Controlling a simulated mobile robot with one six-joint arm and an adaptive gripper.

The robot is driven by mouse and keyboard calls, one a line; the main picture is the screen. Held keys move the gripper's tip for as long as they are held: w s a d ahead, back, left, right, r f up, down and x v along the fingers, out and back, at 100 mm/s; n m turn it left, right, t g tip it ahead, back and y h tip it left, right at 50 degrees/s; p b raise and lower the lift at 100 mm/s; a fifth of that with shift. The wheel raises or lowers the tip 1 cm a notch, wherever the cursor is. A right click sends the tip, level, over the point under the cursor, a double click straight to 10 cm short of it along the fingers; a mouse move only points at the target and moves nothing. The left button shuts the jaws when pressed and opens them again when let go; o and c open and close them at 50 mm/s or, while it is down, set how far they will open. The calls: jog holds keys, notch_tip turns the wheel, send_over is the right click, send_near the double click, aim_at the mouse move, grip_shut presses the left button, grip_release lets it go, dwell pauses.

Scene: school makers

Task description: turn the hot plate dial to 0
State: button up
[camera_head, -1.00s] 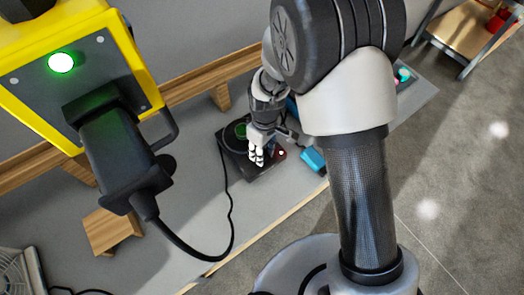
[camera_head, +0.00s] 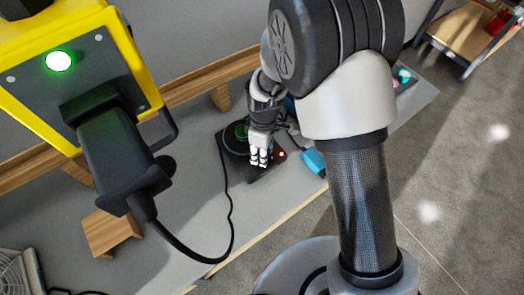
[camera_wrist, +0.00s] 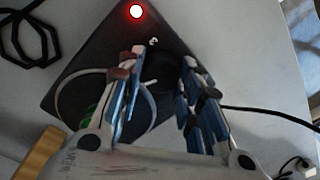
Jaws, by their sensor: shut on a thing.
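The dark hot plate (camera_head: 258,176) sits on the grey bench, with a round plate and a green patch at its far side. It also fills the upper middle of the wrist view (camera_wrist: 100,48). A red light (camera_wrist: 136,11) glows near one corner. The dark dial (camera_wrist: 160,68) with small white marks lies between the blue-padded fingers of my gripper (camera_wrist: 158,76), which is shut on it. In the head view my gripper (camera_head: 260,156) points down at the hot plate and hides the dial. The dial's exact setting is not readable.
A yellow box (camera_head: 138,62) with a green light and a black plug (camera_head: 115,145) looms in the left foreground. A black cord runs across the bench to the hot plate. A blue object (camera_head: 313,160) lies right of the plate. A wooden block (camera_head: 110,232) stands near the front left.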

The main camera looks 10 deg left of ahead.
jog(key=o, duration=1.1)
